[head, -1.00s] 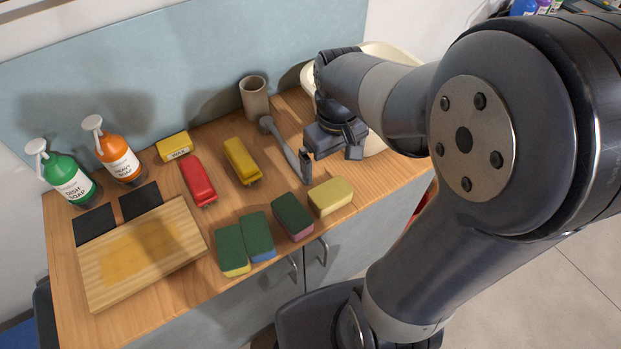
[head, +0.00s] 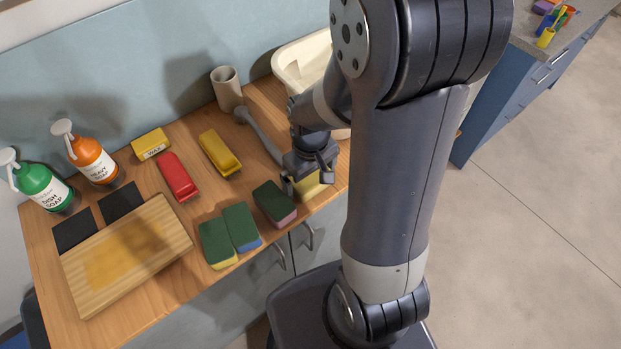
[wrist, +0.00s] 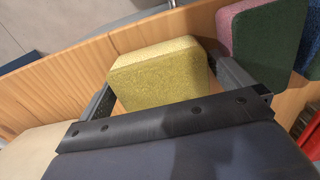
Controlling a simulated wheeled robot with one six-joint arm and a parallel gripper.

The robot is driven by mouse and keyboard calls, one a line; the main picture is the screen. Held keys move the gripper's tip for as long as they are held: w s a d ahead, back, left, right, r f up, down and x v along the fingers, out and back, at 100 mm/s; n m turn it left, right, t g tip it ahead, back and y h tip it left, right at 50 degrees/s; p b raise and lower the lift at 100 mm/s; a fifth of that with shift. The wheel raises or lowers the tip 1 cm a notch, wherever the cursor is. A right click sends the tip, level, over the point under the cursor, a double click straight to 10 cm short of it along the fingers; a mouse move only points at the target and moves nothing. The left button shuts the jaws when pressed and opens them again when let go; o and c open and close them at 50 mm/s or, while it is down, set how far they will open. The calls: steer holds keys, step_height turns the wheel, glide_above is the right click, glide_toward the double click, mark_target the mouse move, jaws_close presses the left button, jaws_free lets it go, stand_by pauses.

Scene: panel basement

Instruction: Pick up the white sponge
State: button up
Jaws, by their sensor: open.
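No plainly white sponge shows; the palest one is a pale yellow sponge (head: 309,187) at the right end of the sponge row, near the counter's front edge. My gripper (head: 309,179) is over it and partly hides it in the head view. In the wrist view the yellow sponge (wrist: 158,75) lies between the two spread fingers of my gripper (wrist: 166,88). The jaws are open. The right finger is close to the sponge's side; I cannot tell whether it touches.
A green-and-pink sponge (head: 274,203) lies just left of my gripper, with two more green-topped sponges (head: 240,226) beyond. A grey-handled brush (head: 262,138) and a cream tub (head: 290,68) are behind. A cutting board (head: 125,254) lies left on the wooden counter (head: 170,228).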

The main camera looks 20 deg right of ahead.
mark_target(311, 176)
steer(key=shift+c, duration=0.4)
steer(key=c, duration=0.8)
steer(key=shift+r, duration=0.15)
step_height(311, 176, up, 10)
steer(key=shift+f, duration=0.1)
steer(key=o, duration=0.5)
steer(key=c, duration=0.3)
